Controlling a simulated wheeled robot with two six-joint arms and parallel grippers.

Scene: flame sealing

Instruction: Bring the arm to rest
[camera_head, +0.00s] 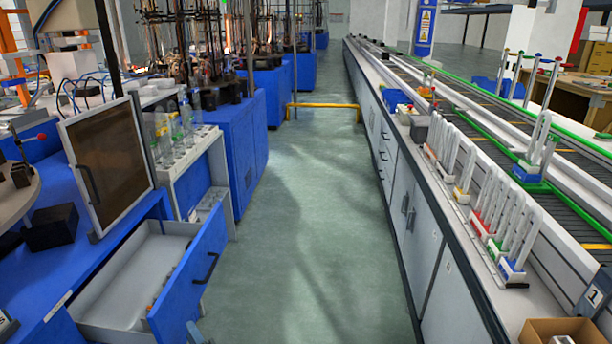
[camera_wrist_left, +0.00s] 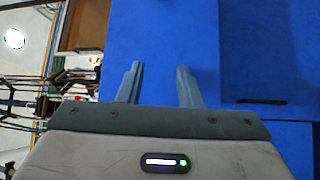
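My left gripper (camera_wrist_left: 159,84) shows in the left wrist view with its two grey fingers apart and nothing between them. It faces blue cabinet surfaces (camera_wrist_left: 250,50) with a dark handle (camera_wrist_left: 262,102) to the right; I cannot tell how close they are. In the head view, only a small grey piece (camera_head: 194,332), which appears to be part of my left gripper, shows at the bottom edge beside the open drawer. My right gripper is in neither view.
A blue-fronted drawer (camera_head: 205,262) stands pulled out at the lower left, below a framed panel (camera_head: 108,165). A long bench with racks of tubes (camera_head: 500,220) and a conveyor (camera_head: 490,115) run along the right.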

